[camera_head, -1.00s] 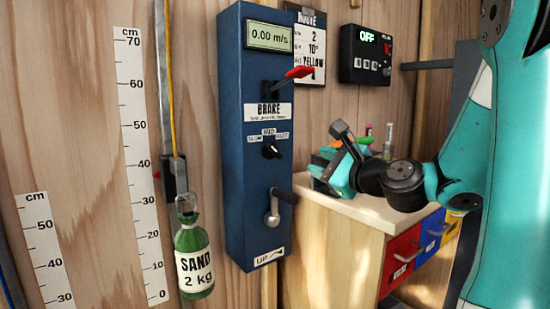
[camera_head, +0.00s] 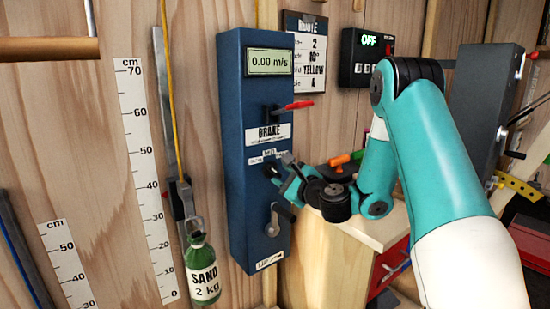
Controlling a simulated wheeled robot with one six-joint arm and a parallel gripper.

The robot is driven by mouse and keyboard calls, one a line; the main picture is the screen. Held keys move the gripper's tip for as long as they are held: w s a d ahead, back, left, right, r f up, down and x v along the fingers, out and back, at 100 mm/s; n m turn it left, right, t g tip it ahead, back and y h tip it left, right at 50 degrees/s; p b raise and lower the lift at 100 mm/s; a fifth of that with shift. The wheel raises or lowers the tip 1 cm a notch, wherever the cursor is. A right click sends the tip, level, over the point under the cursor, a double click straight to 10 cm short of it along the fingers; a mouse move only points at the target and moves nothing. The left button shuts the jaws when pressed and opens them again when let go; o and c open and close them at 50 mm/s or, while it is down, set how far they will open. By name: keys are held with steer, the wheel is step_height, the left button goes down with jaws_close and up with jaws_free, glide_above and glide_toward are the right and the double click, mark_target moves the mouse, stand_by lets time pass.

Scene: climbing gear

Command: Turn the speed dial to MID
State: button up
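The speed dial (camera_head: 268,171) is a small black knob on the front of the tall blue winch box (camera_head: 241,215), below the brake label. The MID label (camera_head: 268,152) is above it and the SLOW label (camera_head: 256,160) is at its upper left; the FAST label is largely hidden by my gripper. My gripper (camera_head: 279,174) is at the dial, coming from the right, and overlaps its right side. I cannot tell whether the fingers touch or grip it. The dial's pointer is too small and covered to read. The display (camera_head: 269,61) reads 0.00 m/s.
The red brake lever (camera_head: 293,105) sticks out above the dial, and a crank handle (camera_head: 273,221) sits below it. A green sand bottle (camera_head: 200,268) hangs at the left. A wooden cabinet (camera_head: 335,265) stands at the right, below my arm. A black control box (camera_head: 366,57) reads OFF.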

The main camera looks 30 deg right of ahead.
mark_target(276, 172)
steer(key=shift+w+p, duration=0.7)
steer(key=shift+w, duration=1.3)
jaws_close()
